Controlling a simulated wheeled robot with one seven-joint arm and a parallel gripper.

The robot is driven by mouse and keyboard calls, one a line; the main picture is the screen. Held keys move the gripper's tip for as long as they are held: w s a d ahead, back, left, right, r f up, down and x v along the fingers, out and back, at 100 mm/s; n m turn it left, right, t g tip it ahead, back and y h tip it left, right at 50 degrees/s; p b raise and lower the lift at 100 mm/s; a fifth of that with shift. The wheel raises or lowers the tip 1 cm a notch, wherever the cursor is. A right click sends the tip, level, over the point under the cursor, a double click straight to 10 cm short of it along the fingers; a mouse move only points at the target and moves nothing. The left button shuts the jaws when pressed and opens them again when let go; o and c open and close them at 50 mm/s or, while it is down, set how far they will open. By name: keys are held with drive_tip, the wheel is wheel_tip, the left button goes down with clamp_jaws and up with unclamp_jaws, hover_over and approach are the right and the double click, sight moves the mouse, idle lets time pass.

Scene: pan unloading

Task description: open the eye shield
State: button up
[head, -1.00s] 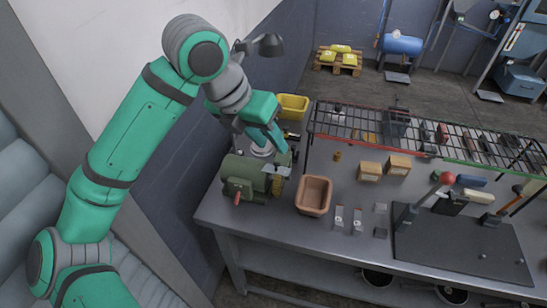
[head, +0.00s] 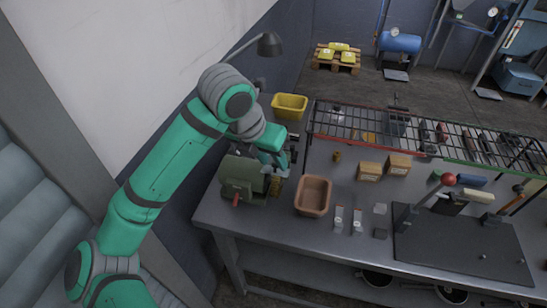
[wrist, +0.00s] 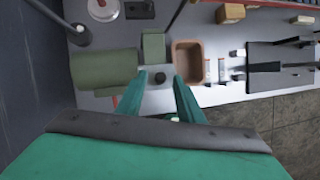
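A green bench machine (head: 240,180) with a red-tipped lever stands at the bench's left end. It also shows in the wrist view (wrist: 104,69) as a green cylinder, left of my fingers. I cannot clearly make out the eye shield; the machine's right end is partly hidden by my gripper in the head view. My gripper (head: 275,170) is low at that right end. In the wrist view my gripper (wrist: 163,92) has its two fingers apart, with a dark round knob (wrist: 160,77) showing between the tips. I cannot tell whether either finger touches anything.
A brown open bin (head: 313,196) stands just right of the machine. A yellow bin (head: 289,106) and a lamp (head: 269,45) are behind. A wire rack (head: 400,135) spans the bench's back. A dark plate (head: 460,250) with a red-knobbed lever lies at the right.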

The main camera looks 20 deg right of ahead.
drive_tip(key=shift+d+f, duration=0.15)
drive_tip(key=shift+f, duration=0.05)
clamp_jaws()
